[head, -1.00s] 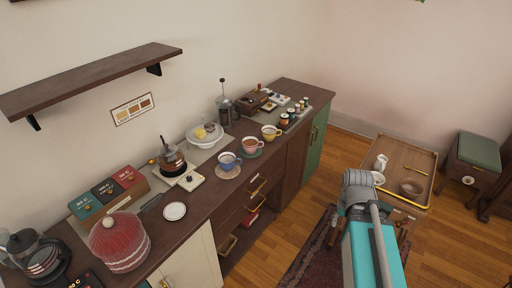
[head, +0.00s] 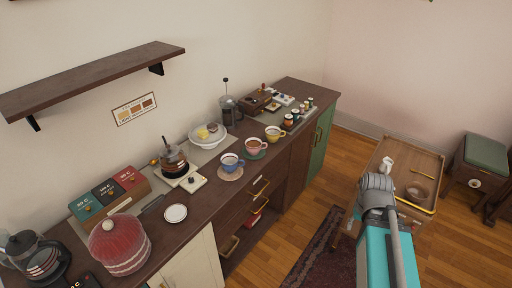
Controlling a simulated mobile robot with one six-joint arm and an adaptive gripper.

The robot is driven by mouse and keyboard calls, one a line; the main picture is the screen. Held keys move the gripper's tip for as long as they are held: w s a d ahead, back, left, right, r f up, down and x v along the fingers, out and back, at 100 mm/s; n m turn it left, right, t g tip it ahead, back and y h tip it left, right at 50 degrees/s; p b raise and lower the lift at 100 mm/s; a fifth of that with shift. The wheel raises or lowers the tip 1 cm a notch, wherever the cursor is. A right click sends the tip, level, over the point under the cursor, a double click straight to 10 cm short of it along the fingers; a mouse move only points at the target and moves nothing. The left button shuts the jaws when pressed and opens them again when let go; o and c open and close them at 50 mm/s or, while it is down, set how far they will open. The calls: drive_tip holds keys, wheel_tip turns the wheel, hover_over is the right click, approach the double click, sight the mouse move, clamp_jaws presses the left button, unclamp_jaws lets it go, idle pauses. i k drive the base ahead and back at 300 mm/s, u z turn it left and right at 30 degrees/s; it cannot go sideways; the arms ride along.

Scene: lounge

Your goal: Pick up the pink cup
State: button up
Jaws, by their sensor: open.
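The pink cup (head: 255,145) stands upright on a green coaster (head: 256,155) on the dark wooden counter (head: 205,194), between a blue cup (head: 231,161) on a tan coaster and a yellow cup (head: 273,133). My arm rises from the bottom right of the head view, well to the right of the counter and in front of the low table. The fingers of my gripper are hidden behind my own arm, and nothing shows held in it.
A French press (head: 229,110), a plate with yellow food (head: 208,134) and a coffee pot (head: 174,162) stand behind the cups. A wall shelf (head: 95,82) hangs above. A low table (head: 432,203) with a white jug (head: 387,165) stands right.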

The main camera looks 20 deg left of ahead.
sight(254, 145)
drive_tip(key=i, duration=0.95)
